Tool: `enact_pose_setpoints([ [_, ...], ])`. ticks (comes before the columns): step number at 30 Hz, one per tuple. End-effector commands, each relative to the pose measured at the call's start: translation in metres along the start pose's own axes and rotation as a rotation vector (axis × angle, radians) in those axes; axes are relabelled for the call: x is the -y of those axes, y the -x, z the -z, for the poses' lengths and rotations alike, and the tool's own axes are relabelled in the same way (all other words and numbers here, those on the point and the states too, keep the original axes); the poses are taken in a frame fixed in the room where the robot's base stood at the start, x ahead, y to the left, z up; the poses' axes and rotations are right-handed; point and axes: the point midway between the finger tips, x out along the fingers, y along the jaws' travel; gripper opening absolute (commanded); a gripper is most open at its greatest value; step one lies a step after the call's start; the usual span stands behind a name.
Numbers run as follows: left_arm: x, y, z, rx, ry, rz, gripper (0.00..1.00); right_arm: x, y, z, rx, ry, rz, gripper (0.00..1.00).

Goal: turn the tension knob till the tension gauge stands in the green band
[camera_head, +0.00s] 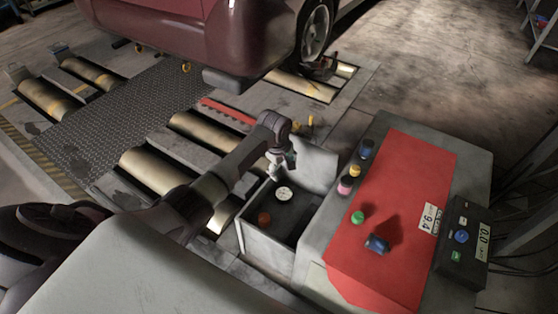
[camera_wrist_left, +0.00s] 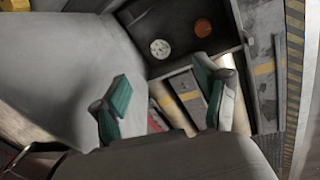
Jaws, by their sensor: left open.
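An open grey box (camera_head: 262,244) stands beside the red-topped console. In its dark recess are a round white gauge face (camera_head: 284,193) and an orange-red knob (camera_head: 264,218). The left wrist view also shows the gauge (camera_wrist_left: 160,48) and the knob (camera_wrist_left: 203,28). The gauge's needle and green band are too small to read. My left gripper (camera_head: 282,163) is above the box near its raised lid, apart from the knob. Its green-padded fingers (camera_wrist_left: 165,98) are spread in the left wrist view, with nothing between them. My right gripper is not in view.
The box's raised grey lid (camera_head: 316,165) stands between my left gripper and the console (camera_head: 405,190). The console carries coloured buttons, a blue knob (camera_head: 377,244) and displays. Rollers (camera_head: 152,171) lie left of the box, and a dark red car (camera_head: 215,35) stands behind.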

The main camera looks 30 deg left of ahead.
Motion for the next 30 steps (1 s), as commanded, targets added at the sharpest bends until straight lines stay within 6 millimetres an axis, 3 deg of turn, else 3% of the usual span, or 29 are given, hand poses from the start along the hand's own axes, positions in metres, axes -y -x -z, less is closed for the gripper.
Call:
enact_pose_setpoints([
  [3,-0.005,0.020,-0.001,-0.003,-0.006,-0.016,0.73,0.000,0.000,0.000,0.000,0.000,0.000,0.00],
  [9,-0.010,0.038,-0.003,-0.004,-0.012,-0.029,0.73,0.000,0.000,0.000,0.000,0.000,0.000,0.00],
  [21,-0.011,0.040,-0.004,-0.003,-0.018,-0.031,0.73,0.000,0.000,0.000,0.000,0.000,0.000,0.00],
  [23,-0.005,0.033,-0.007,-0.002,-0.044,-0.028,0.73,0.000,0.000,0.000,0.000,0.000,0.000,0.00],
  [26,0.023,0.001,-0.024,0.001,-0.170,-0.017,0.73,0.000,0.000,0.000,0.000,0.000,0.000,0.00],
  [29,0.075,-0.047,-0.052,0.003,-0.399,0.000,0.73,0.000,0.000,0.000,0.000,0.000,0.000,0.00],
  [30,0.101,-0.066,-0.064,0.004,-0.509,0.007,0.73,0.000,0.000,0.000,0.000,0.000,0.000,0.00],
])
